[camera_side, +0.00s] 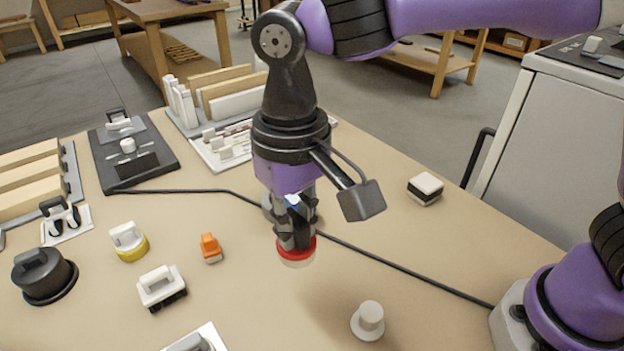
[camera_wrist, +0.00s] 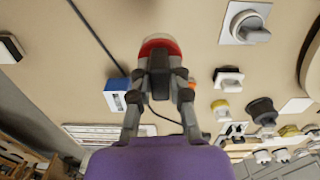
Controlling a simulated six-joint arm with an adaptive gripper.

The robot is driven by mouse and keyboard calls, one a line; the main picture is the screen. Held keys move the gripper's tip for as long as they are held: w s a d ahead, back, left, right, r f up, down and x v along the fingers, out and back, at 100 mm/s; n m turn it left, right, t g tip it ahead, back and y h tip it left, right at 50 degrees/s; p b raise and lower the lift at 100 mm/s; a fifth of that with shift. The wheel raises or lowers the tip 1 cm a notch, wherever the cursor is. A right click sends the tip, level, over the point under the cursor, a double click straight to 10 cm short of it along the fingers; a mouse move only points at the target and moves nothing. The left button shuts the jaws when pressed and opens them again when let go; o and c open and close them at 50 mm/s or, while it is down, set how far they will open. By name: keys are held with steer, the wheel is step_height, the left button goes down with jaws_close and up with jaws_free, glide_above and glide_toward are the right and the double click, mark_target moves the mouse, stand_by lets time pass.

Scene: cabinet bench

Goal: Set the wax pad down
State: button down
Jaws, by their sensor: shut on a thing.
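The wax pad (camera_side: 297,254) is a round pad with a red top and a pale underside. My gripper (camera_side: 295,236) points down and is shut on the pad's upper part. The pad seems to hang level a little above the tan bench, with a faint shadow on the bench to its lower right. In the wrist view the red pad (camera_wrist: 160,44) shows beyond the fingers of my gripper (camera_wrist: 160,80). The fingers hide the part they grip.
A black cable (camera_side: 390,266) runs across the bench behind the pad. A white knob (camera_side: 369,318) stands in front, an orange block (camera_side: 211,247) to the left and a black-and-white block (camera_side: 425,188) to the right. A blue-and-white box (camera_wrist: 117,94) is close by.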

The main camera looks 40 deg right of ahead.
steer(key=s+a, duration=0.5)
steer(key=s, duration=0.2)
steer(key=shift+w+d+f, duration=0.7)
steer(key=shift+w+f, duration=1)
steer(key=shift+f, duration=0.15)
steer(key=shift+w+d+f, duration=0.75)
steer(key=shift+w+f, duration=1)
steer(key=shift+f, duration=0.05)
steer(key=shift+w+d+f, duration=0.7)
steer(key=shift+w+f, duration=1)
steer(key=shift+f, duration=0.15)
steer(key=shift+f, duration=0.1)
steer(key=c, duration=0.8)
jaws_free()
steer(key=shift+c, duration=0.2)
